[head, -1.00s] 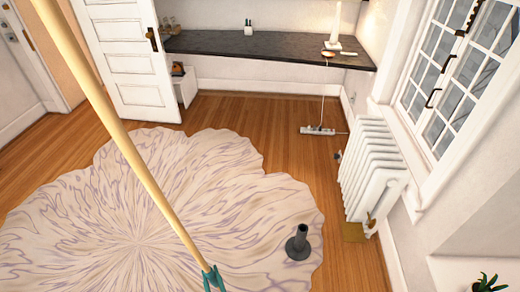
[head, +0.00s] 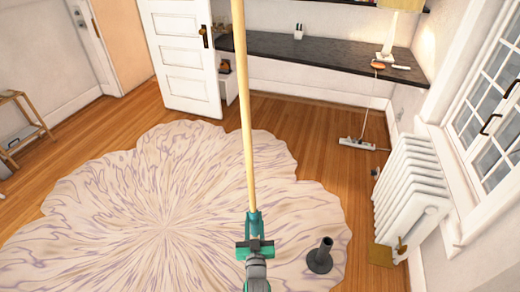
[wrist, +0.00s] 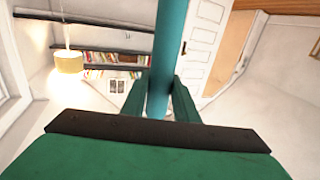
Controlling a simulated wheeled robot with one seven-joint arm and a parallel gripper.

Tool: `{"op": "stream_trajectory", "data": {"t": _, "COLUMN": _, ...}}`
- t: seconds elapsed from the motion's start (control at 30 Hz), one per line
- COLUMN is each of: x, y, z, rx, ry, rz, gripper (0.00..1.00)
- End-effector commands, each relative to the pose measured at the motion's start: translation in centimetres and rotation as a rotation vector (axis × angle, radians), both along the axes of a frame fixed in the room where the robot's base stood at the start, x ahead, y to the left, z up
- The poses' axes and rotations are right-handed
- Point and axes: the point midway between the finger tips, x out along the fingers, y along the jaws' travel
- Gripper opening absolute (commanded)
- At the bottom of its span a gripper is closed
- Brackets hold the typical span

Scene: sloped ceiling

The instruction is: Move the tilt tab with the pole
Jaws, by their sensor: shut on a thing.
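The pole (head: 247,110) is a long pale wooden rod with a teal lower end. My gripper (head: 255,225) is shut on the teal end, low in the middle of the head view. The pole stands nearly upright in that view, leaning slightly left, and its top runs out of the frame. In the wrist view, the pole's teal part (wrist: 168,50) rises between the two green fingers of my gripper (wrist: 160,95). I cannot make out a tilt tab in either view.
A dark stand (head: 320,256) with an upright tube is on the pale rug (head: 130,200). A white radiator (head: 412,190) and window (head: 488,110) are at right. A dark counter (head: 310,50) with a lamp (head: 393,35) lies behind. A wooden table (head: 22,130) is at left.

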Motion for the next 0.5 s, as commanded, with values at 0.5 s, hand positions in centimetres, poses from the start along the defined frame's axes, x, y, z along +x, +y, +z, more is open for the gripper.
{"op": "stream_trajectory", "data": {"t": 0.5, "x": 5.3, "y": -0.9, "z": 24.7, "rx": 0.02, "ry": 0.002, "rz": 0.008, "gripper": 0.0}}
